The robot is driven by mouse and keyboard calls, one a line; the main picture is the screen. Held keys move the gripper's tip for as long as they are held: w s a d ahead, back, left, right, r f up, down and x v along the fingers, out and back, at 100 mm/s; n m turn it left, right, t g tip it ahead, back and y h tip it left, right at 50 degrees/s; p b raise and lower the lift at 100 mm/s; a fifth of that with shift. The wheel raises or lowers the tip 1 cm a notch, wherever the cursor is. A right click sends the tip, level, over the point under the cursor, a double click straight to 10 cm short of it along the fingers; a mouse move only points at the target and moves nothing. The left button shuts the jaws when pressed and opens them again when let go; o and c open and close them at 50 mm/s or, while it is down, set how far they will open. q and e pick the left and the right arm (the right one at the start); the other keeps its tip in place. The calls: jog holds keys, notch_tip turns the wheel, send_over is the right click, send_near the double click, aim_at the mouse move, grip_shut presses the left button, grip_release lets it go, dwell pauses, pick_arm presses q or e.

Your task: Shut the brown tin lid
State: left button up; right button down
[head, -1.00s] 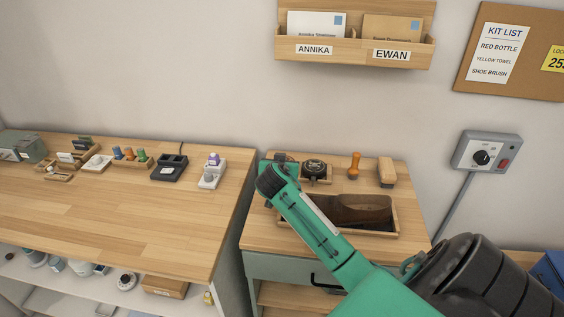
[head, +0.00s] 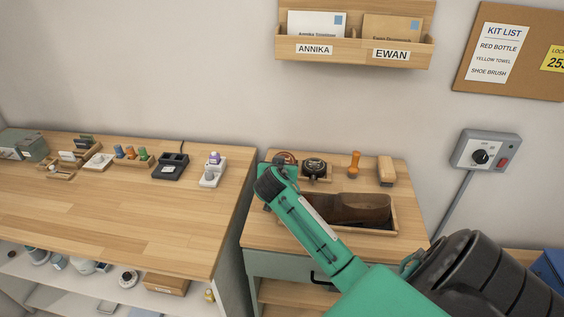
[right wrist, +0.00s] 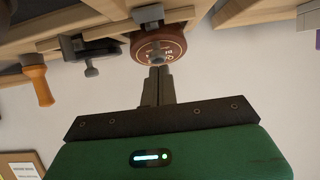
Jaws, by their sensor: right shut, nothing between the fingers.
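The brown tin lid (head: 287,158) shows as a reddish-brown disc at the back left of the small right-hand bench, partly hidden by my right arm. In the right wrist view the round lid (right wrist: 158,44) faces the camera, tilted up rather than flat. My right gripper (right wrist: 158,72) is shut and empty, its fingertips at the lower edge of the lid's face. I cannot tell whether they touch it. In the head view its fingers are hidden behind my own green arm. My left gripper is not in view.
A wooden tray (head: 393,216) holding a brown shoe lies in front. A larger bench (head: 120,220) stands to the left.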

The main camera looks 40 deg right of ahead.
jog(key=shift+s+a+f, duration=0.3)
jog(key=shift+f, duration=0.35)
jog(key=r+b+v, duration=0.1)
jog(key=b+v, duration=0.1)
jog(key=v, duration=1.1)
jog(key=shift+r, duration=0.35)
jog(key=shift+f, duration=0.1)
